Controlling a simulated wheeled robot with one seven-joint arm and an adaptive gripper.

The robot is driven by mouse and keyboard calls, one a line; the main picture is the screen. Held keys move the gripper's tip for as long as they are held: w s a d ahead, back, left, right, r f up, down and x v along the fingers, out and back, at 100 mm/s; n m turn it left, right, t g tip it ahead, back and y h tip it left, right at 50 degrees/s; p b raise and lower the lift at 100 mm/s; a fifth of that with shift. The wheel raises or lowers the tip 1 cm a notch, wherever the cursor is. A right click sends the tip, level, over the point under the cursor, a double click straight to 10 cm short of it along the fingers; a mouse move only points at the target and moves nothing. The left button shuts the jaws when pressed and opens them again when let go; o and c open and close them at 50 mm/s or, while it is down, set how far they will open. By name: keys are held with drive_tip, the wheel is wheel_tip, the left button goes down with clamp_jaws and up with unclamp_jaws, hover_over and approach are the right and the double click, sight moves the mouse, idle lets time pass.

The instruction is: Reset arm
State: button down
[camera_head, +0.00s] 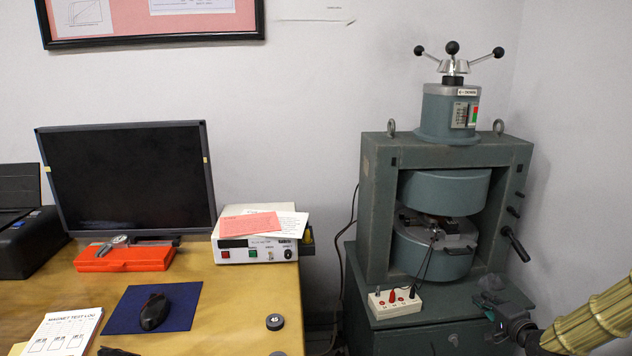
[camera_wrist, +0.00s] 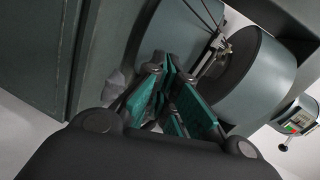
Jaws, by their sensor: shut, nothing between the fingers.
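The green-grey electromagnet (camera_head: 378,215) stands at the right in the head view, with an upper and a lower round pole and a gap between them. A small dark fixture (camera_head: 437,225) sits in the gap on the lower pole. My gripper (camera_head: 492,312) is at the lower right, in front of the magnet's base and outside the gap. In the wrist view my gripper (camera_wrist: 176,88) has its teal-padded fingers shut with nothing held. The magnet's poles (camera_wrist: 254,72) show beyond the fingers, turned on their side.
A socket box (camera_head: 395,302) with leads stands on the magnet's cabinet. A crank handle (camera_head: 515,244) sticks out on the magnet's right side. The desk (camera_head: 225,320) at left holds a monitor (camera_head: 130,178), a meter box (camera_head: 258,248), a red case (camera_head: 125,259) and a mouse (camera_head: 154,311).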

drive_tip(key=s+a+f+n+g, duration=0.9)
drive_tip(key=s+a+f+g, duration=0.1)
drive_tip(key=s+a+f, duration=1.35)
drive_tip(key=s+a+f+n+g, duration=0.2)
drive_tip(key=s, duration=0.6)
drive_tip(key=s+a+f+n+g+h, duration=0.1)
drive_tip(key=s+n+g, duration=0.1)
drive_tip(key=s, duration=0.6)
drive_tip(key=s+a+f+n+g, duration=0.2)
drive_tip(key=s, duration=0.6)
wheel_tip(320, 180, up, 18)
drive_tip(key=p, duration=1.7)
drive_tip(key=shift+w+d+f+m+p, duration=0.2)
drive_tip(key=shift+m+p, duration=0.1)
drive_tip(key=shift+p, duration=0.1)
